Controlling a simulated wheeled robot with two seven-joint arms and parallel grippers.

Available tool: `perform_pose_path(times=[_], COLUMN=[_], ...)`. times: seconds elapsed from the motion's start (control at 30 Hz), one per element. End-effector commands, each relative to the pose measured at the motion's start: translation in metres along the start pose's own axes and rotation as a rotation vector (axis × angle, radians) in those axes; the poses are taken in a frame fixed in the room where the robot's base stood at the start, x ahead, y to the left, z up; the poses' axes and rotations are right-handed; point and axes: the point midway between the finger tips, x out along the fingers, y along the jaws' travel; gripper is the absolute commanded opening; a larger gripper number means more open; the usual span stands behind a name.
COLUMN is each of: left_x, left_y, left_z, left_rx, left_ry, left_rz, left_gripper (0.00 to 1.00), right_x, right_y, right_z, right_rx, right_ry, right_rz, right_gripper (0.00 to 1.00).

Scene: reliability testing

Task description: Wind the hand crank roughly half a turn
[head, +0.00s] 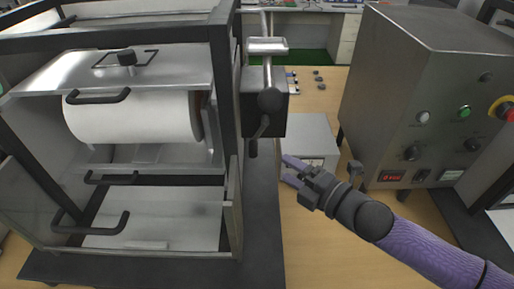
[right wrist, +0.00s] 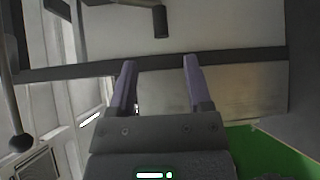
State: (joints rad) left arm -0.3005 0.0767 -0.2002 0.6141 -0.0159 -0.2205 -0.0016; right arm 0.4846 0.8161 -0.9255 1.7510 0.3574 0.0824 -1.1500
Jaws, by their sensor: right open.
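The hand crank (head: 259,130) is on the right side of the framed machine, below a dark box, with its black grip hanging down. In the right wrist view, its black grip (right wrist: 160,21) shows at the top, beyond and between the fingertips. My right gripper (head: 288,171) is open, with its purple fingers pointing left towards the crank, a little to the right of and below the grip. It also shows in the right wrist view (right wrist: 159,72), with nothing between the fingers. My left gripper is not in view.
The machine (head: 228,130) with a white roll (head: 130,117) fills the left. A lever's black ball knob (head: 269,101) is just above the crank. A grey control box (head: 430,90) stands at the right. A low metal box (head: 308,135) lies behind my right gripper.

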Motion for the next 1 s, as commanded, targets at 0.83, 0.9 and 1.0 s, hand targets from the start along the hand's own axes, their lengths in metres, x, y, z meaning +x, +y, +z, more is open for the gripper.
perform_pose_path(times=[0.83, 0.9, 1.0], left_x=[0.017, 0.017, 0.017], left_y=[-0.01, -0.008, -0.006], left_z=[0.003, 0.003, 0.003], left_rx=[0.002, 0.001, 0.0], left_ry=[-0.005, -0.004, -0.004], left_rz=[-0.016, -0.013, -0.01], left_gripper=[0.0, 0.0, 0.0], right_x=[0.092, 0.092, 0.092], right_y=[0.0, -0.001, -0.001], right_z=[-0.002, -0.002, -0.002], right_rx=[0.0, 0.0, 0.0], right_ry=[0.001, 0.002, 0.001], right_rz=[0.0, 0.0, 0.0], right_gripper=[0.49, 0.34, 0.13])
